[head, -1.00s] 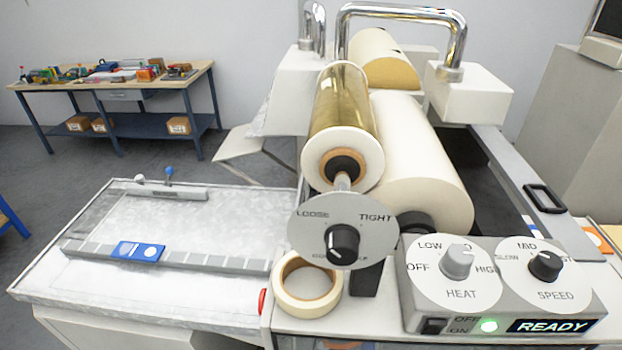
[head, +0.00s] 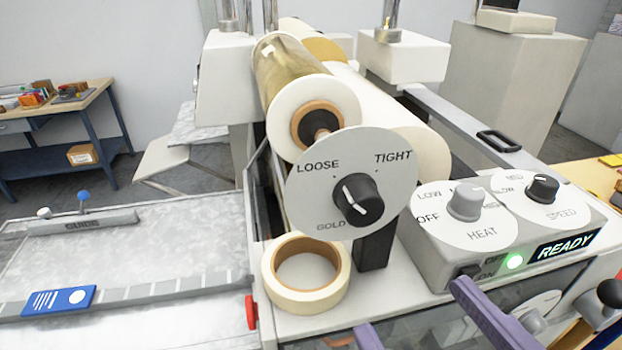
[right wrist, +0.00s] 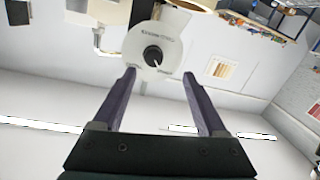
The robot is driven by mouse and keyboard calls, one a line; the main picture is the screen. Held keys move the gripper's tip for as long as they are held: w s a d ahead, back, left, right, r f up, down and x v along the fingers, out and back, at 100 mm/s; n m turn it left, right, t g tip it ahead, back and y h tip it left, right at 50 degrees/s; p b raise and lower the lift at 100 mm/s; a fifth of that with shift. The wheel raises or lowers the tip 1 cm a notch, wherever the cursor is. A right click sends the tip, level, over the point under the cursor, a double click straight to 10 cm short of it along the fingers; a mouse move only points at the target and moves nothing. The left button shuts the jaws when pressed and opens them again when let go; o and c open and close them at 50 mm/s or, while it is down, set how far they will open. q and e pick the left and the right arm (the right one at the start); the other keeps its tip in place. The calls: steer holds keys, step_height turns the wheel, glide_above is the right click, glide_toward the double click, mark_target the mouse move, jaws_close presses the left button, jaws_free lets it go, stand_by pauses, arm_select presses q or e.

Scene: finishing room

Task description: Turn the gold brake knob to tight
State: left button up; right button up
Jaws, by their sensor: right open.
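The gold brake knob (head: 358,200) is black with a white pointer line, on a round white dial (head: 310,208) marked LOOSE, TIGHT and GOLD. Its pointer tilts up and left, toward the LOOSE side. The dial stands at the end of the gold foil roll (head: 284,65). My right gripper (head: 412,306) has two purple fingers, open and empty, below and in front of the dial. In the right wrist view the knob (right wrist: 153,55) shows beyond and between the open fingertips (right wrist: 158,74), not touched. My left gripper is not in view.
A control box (head: 445,262) with HEAT and SPEED knobs and a lit READY sign stands right of the dial. A tape roll (head: 306,302) lies just below the dial. A feed table (head: 150,265) with a guide extends left.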

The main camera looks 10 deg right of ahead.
mark_target(367, 212)
steer(key=shift+t+h, duration=0.5)
steer(key=w+p, duration=0.1)
steer(key=w, duration=0.1)
steer(key=w+p, duration=0.1)
steer(key=w, duration=0.2)
steer(key=w+p, duration=0.1)
steer(key=w, duration=0.2)
steer(key=shift+w+r+p, duration=0.1)
steer(key=shift+r+p, duration=0.25)
steer(key=shift+r, duration=0.05)
steer(key=shift+w+a+f, duration=0.1)
steer(key=shift+w, duration=0.45)
steer(key=shift+c, duration=1.3)
jaws_close()
